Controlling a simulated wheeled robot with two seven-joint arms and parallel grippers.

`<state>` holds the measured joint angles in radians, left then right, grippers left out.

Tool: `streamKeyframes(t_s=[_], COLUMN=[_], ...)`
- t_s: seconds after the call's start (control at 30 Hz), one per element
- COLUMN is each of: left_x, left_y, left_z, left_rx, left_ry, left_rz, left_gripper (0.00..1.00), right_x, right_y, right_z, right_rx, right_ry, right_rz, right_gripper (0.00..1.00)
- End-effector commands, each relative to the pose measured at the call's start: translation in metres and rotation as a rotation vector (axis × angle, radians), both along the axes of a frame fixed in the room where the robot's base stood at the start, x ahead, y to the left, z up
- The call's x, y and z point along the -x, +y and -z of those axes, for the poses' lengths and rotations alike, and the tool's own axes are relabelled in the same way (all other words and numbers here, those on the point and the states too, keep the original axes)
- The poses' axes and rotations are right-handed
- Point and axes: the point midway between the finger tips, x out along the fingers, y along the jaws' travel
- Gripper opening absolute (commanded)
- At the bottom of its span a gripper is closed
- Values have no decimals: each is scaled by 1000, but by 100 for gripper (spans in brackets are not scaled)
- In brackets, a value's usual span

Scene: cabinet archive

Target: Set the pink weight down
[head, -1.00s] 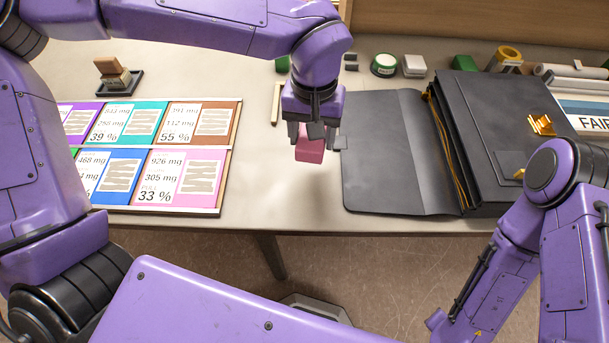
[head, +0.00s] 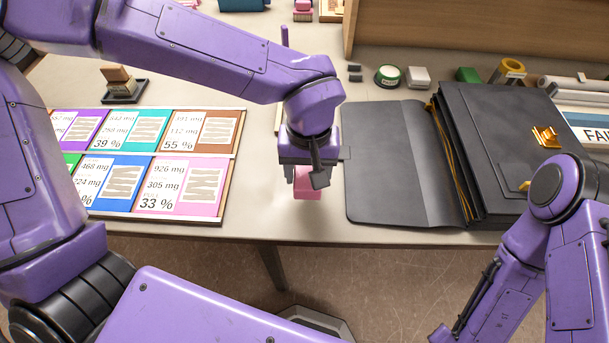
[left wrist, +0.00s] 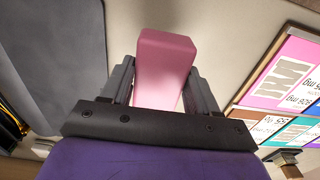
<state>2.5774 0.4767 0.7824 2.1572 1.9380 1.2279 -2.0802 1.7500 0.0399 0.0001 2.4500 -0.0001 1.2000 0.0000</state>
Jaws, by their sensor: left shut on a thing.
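My left gripper (head: 308,184) is shut on the pink weight (head: 307,188). The gripper points down over the bare table strip between the colored cards and the black folder. In the left wrist view, the pink weight (left wrist: 163,68) is a rounded block between the two fingers of my left gripper (left wrist: 163,85). The head view does not show clearly whether its underside touches the table. The pink card (head: 182,187), marked 33 %, lies to the left of the gripper. The right arm shows at the right, but its gripper is out of view.
A black folder (head: 384,165) lies open to the right, its thick part (head: 500,130) with gold clasps. A stamp on a pad (head: 121,84) stands behind the cards. The table's front edge is close.

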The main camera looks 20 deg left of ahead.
Motion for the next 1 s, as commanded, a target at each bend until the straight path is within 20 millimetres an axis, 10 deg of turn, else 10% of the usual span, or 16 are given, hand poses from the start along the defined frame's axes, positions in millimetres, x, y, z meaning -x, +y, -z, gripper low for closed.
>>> streamKeyframes(t_s=[0.4,0.77,0.8,0.87,1.0], left_x=[-15,-14,-14,-14,-14], left_y=[11,10,11,11,11], left_z=[50,54,55,55,55], left_rx=[-1,2,1,1,1], left_ry=[-2,-1,1,0,0], left_rz=[1,0,0,0,0], left_gripper=[0,0,63,83,85], right_x=[0,0,0,0,0], right_y=[0,0,0,0,0], right_z=[3,2,2,2,2], right_rx=[0,0,0,0,0], right_ry=[0,0,0,0,0], right_rz=[0,0,0,0,0], right_gripper=[47,47,47,47,47])
